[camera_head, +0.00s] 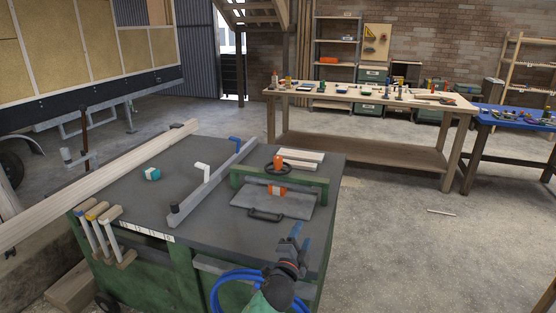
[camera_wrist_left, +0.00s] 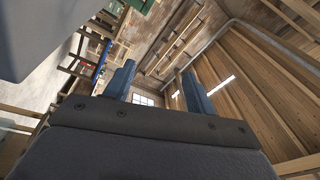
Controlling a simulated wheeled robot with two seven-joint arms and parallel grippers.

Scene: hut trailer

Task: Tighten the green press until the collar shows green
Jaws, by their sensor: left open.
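The green press (camera_head: 318,184) stands on the dark-topped workbench (camera_head: 130,200), a green beam frame over a grey plate (camera_head: 250,203). A dark handwheel with an orange-red hub (camera_head: 277,162) sits on top of the beam. An orange-red part with a pale mark (camera_head: 277,189) shows below the beam; I see no green collar, and the collar is too small to make out. My left gripper (camera_head: 298,231) is near the bench's front right, apart from the press and nearer to me. In the left wrist view its blue fingers (camera_wrist_left: 158,90) are apart with nothing between them. My right gripper is not in view.
A black handle (camera_head: 265,214) lies at the plate's front. Pale boards (camera_head: 300,158) lie behind the press. A long grey fence (camera_head: 210,185) crosses the bench, with a teal block (camera_head: 152,174) left of it. Mallets (camera_head: 98,228) hang at the front left.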

